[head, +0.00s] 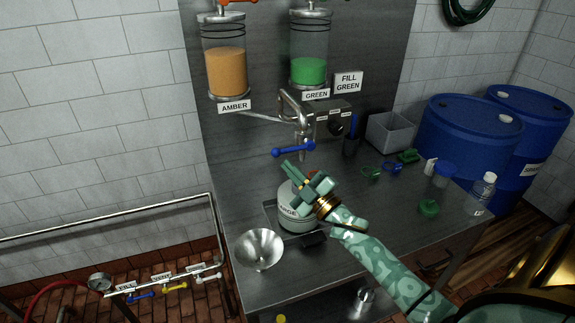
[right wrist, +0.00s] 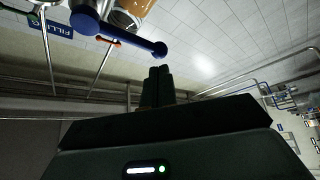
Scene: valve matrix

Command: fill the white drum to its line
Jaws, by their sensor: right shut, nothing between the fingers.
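The white drum (head: 297,220) stands in a recess in the steel bench under the spout. My right gripper and arm cover part of it, so its line and level cannot be made out. My right gripper (head: 289,167) is shut and empty above the drum, just below the blue lever handle (head: 293,148) of the spout (head: 302,140). In the right wrist view the blue lever (right wrist: 130,36) lies just beyond the shut fingertips (right wrist: 159,70), seemingly apart. A green tank (head: 309,62) and an amber tank (head: 225,72) hang above. My left gripper is not in view.
A sign (head: 348,82) reads FILL GREEN. A metal funnel (head: 259,249) sits at the bench's front left. A control box (head: 331,121), grey bin (head: 390,132), green and blue caps, and a clear bottle (head: 483,187) are to the right. Blue barrels (head: 465,150) stand behind.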

